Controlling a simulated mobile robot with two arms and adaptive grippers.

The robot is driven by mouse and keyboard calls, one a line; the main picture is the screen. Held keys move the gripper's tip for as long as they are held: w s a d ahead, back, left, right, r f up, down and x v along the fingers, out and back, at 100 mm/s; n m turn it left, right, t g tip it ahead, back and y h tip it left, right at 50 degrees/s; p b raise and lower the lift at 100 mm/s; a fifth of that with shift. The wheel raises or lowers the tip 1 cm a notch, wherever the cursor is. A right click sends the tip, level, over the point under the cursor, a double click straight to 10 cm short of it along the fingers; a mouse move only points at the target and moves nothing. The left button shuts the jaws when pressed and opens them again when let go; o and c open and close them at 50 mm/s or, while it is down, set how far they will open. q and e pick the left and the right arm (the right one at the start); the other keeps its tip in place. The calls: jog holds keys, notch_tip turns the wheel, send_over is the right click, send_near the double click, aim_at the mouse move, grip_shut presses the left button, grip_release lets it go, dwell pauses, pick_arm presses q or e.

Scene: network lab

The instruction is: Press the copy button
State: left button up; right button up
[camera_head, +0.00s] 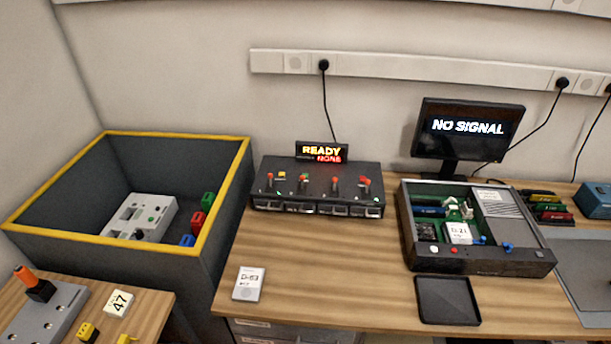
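A black device (330,182) with several bays along its front stands on the wooden desk. A small display (321,152) at its back reads "READY" and "NONE". Several red-topped parts stand on its top, and a small yellow part (282,175) sits near the left end. The labels are too small to read, so I cannot tell which part is the copy button. Neither of my grippers is in view.
An open grey computer case (473,262) and a monitor (468,130) reading "NO SIGNAL" stand at the right. A black tray (447,300) and a card (249,284) lie in front. A yellow-rimmed bin (190,139) stands left. The desk's front middle is clear.

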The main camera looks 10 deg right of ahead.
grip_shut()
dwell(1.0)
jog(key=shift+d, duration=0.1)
